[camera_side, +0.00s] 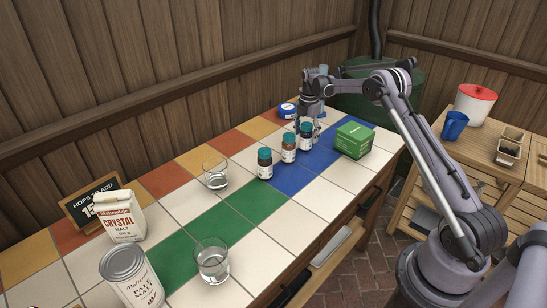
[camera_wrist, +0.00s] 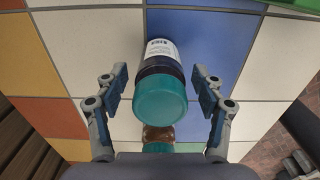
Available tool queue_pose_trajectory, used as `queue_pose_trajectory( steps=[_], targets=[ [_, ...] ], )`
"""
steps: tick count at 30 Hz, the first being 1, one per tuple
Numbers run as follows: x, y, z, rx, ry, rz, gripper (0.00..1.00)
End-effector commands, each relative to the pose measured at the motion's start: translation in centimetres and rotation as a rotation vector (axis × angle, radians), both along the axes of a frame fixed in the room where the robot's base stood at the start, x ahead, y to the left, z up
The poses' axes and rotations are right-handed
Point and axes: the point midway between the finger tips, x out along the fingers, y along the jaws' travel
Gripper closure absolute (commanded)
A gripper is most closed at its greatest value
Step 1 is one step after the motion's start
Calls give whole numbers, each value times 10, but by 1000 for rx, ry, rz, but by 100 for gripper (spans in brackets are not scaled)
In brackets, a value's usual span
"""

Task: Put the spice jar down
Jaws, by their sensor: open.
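Three small spice jars with teal lids stand in a row on the tiled counter in the side view: a near one (camera_side: 265,164), a middle one with brown contents (camera_side: 288,149) and a far one (camera_side: 306,137). My gripper (camera_side: 311,124) is at the far jar, pointing down. In the wrist view, my gripper (camera_wrist: 160,88) is open, with a finger on each side of a dark jar with a teal lid (camera_wrist: 160,100). Gaps show between the fingers and this jar, which stands on blue tile. Part of a brown jar (camera_wrist: 158,132) shows below it.
A green box (camera_side: 354,140) stands right of the jars, and a blue tin (camera_side: 287,110) lies behind. Two glasses (camera_side: 215,174) (camera_side: 212,262), a malt bag (camera_side: 119,218) and a can (camera_side: 131,278) are nearer.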

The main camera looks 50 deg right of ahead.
Motion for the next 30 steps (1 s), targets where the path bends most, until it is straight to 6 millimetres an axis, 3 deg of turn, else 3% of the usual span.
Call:
queue_pose_trajectory(
  steps=[12, 21, 26, 30],
  targets=[
    [0, 0, 81, 0, 0, 0, 31],
    [0, 2, 109, -1, -2, -5, 31],
    [-1, 22, 132, -13, -30, -78, 31],
    [-8, 57, 165, -27, -83, -216, 31]
  ],
)
